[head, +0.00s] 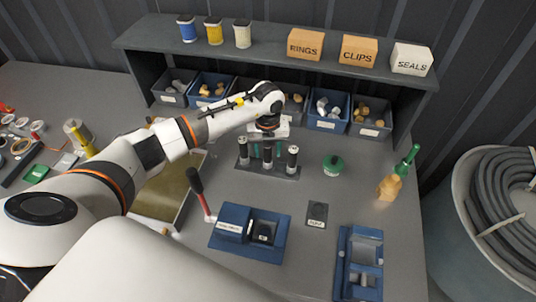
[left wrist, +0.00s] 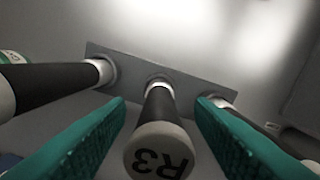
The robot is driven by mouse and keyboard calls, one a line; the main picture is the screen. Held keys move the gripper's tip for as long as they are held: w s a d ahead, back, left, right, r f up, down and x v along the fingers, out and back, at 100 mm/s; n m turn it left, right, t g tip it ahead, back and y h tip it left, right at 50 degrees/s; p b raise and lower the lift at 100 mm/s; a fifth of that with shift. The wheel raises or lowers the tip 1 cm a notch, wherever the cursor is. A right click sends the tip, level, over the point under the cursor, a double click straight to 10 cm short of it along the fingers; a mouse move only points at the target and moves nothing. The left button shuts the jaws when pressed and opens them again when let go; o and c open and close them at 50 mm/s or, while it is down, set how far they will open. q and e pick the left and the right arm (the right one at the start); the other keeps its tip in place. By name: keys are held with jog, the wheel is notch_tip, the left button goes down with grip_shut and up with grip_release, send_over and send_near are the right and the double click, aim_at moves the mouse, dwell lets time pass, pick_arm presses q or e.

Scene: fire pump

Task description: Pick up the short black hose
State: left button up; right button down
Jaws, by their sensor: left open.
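Three short black hoses with pale ends stand upright in a grey rack (head: 262,172) in the middle of the table: a left hose (head: 243,152), a middle hose (head: 267,156) and a right hose (head: 292,158). My left gripper (head: 267,136) is directly above the middle one, pointing down. In the left wrist view, the green fingers (left wrist: 159,105) are open on either side of a black hose (left wrist: 158,106) whose pale cap reads R3. Gaps show between it and both fingers. Another hose (left wrist: 50,85) lies outside the left finger; a third is partly hidden behind the right one.
Labelled boxes (head: 305,44) and spools (head: 213,31) stand on the shelf above blue and grey bins (head: 327,111). A green round container (head: 333,165) is right of the rack. A blue fixture with a red lever (head: 234,224) stands in front.

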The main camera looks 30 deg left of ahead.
pick_arm(q)
jog(key=shift+f, duration=0.95)
grip_shut()
